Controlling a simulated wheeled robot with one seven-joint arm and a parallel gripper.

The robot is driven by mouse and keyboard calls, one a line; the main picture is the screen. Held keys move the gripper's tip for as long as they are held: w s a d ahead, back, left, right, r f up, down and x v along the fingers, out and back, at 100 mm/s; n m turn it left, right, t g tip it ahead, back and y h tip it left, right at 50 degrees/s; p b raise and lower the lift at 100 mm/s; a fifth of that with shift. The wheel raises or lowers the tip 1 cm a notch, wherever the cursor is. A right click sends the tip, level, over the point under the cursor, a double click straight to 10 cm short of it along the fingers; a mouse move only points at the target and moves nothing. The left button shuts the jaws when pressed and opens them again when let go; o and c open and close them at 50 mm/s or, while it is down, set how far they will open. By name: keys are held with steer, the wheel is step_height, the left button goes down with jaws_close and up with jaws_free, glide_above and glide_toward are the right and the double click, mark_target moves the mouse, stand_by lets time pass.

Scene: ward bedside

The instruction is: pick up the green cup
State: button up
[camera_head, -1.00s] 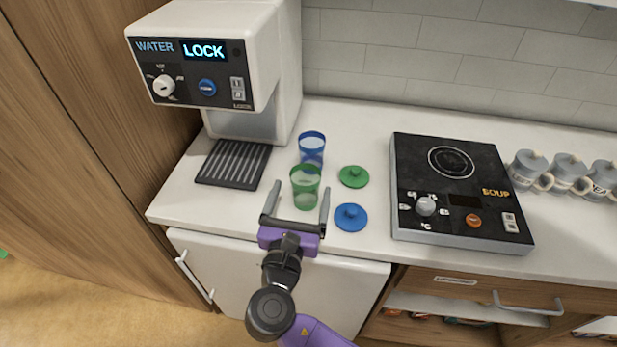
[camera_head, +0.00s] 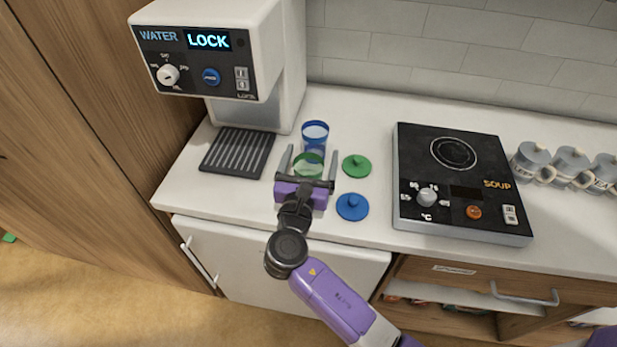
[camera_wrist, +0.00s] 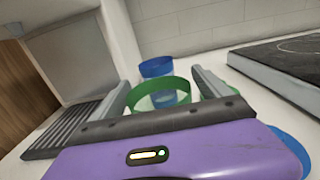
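The green cup (camera_head: 308,165) is a see-through tumbler standing upright on the white counter. My gripper (camera_head: 310,158) is open, with one finger on each side of the green cup; I cannot tell whether either finger touches it. In the wrist view the green cup's rim (camera_wrist: 163,92) shows between the two fingers (camera_wrist: 165,85), and the gripper's purple body hides its lower part. A see-through blue cup (camera_head: 315,138) stands right behind the green cup and also shows in the wrist view (camera_wrist: 156,67).
A green lid (camera_head: 356,166) and a blue lid (camera_head: 352,206) lie right of the cups. A water dispenser (camera_head: 215,62) with a drip grille (camera_head: 237,152) stands left. A soup hot plate (camera_head: 462,205) and several grey mugs (camera_head: 531,158) are right.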

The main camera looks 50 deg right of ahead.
steer(key=c, duration=1.4)
steer(key=shift+o, duration=0.2)
